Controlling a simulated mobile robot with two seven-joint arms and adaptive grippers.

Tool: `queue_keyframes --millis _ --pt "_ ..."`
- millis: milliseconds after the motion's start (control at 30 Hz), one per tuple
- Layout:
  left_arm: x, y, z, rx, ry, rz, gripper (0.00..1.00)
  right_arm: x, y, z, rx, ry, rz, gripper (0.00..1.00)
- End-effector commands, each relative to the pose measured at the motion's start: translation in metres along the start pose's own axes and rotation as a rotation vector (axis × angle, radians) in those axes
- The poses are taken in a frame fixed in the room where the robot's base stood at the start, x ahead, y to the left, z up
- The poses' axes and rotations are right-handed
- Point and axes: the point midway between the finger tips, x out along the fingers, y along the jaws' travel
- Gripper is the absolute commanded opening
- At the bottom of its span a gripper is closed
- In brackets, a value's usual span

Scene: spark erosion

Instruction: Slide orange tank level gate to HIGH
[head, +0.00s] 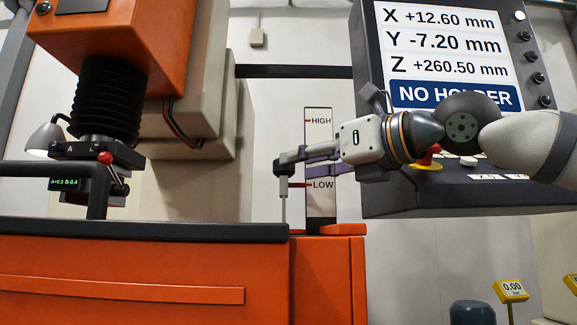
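The level scale (320,212) is an upright pale plate at the right end of the orange tank (200,262). It has a red mark beside HIGH at its top and another beside LOW lower down. My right gripper (290,168) reaches in from the right across the scale, between the two words. Its fingers point left, near the top of a thin grey upright rod (283,207). Contact with the rod, and whether the fingers are open or shut, cannot be told. The gate slider itself is not clearly visible behind the fingers. My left gripper is not in view.
A control panel (385,195) with a coordinate screen reading NO HOLDER stands close behind my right arm. The machine head with black bellows (105,100) hangs at left. A dark rim (150,231) tops the tank. A yellow gauge (510,290) is at lower right.

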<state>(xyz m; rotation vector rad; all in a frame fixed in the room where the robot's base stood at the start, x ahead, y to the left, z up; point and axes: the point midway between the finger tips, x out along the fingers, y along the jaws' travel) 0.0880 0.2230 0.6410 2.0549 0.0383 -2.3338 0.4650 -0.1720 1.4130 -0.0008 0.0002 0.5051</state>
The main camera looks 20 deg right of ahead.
Motion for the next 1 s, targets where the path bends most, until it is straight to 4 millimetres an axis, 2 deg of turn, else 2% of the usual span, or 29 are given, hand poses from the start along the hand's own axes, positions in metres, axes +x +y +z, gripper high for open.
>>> queue_keyframes --millis 100,200,500,700,867,1000 --pt "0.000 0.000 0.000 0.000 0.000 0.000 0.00 0.023 0.000 -0.001 0.001 0.002 0.000 0.39" --pt "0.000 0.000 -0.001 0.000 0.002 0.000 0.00 0.033 0.000 0.000 0.001 0.001 0.000 0.39" --pt "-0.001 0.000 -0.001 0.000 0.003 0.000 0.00 0.038 0.000 0.000 0.000 -0.001 0.000 0.39" --pt "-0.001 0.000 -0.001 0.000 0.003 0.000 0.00 0.038 0.000 0.000 0.000 0.000 0.000 0.00" --pt "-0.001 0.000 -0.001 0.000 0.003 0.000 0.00 0.039 -0.001 0.002 0.000 -0.001 -0.001 0.00" --pt "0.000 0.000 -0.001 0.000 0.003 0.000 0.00 0.053 -0.009 0.017 -0.008 -0.004 -0.013 0.00"
